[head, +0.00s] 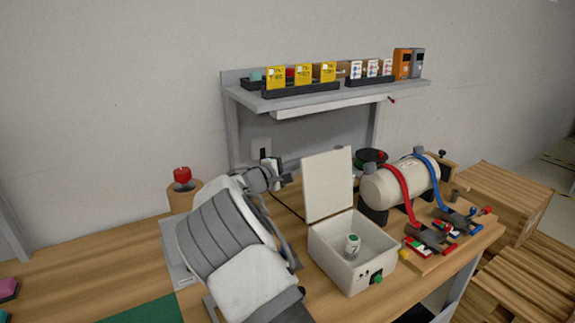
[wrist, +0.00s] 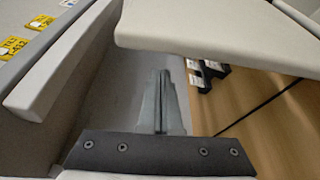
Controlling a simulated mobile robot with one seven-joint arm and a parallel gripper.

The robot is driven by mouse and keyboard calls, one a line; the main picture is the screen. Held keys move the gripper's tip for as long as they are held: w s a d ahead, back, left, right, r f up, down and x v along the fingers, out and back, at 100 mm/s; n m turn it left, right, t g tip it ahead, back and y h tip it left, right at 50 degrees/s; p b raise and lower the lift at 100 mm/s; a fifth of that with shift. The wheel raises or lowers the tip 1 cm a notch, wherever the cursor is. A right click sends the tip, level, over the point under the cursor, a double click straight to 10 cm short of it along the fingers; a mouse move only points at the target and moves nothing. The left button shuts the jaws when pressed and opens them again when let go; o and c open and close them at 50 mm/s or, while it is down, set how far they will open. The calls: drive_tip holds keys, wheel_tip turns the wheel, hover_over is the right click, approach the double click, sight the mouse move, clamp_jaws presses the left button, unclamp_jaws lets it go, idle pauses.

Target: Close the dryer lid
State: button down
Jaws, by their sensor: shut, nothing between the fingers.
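The dryer is a white box (head: 342,267) on the wooden table, with a green knob on its front. Its flat white lid (head: 328,184) stands open, roughly upright at the back edge. A small white container with a green mark (head: 352,246) stands inside. My gripper (head: 287,179) is to the left of the lid near its upper half, and I cannot tell whether it touches the lid. In the wrist view, the closed fingers (wrist: 165,103) hold nothing, and a pale panel that looks like the lid (wrist: 225,35) fills the upper right.
A shelf (head: 330,95) with yellow-labelled bins stands behind the dryer. A white tank with red and blue straps (head: 400,187) and a board of small parts sit on the right. A red-topped item (head: 182,178) is behind my arm. A green mat (head: 145,310) lies front left.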

drive_tip(key=shift+s+d+r, duration=0.2)
drive_tip(key=shift+s+d, duration=0.2)
drive_tip(key=shift+s, duration=0.15)
drive_tip(key=shift+s+d+r, duration=0.15)
drive_tip(key=shift+s+d, duration=0.2)
drive_tip(key=shift+s, duration=0.15)
drive_tip(key=shift+b, duration=0.3)
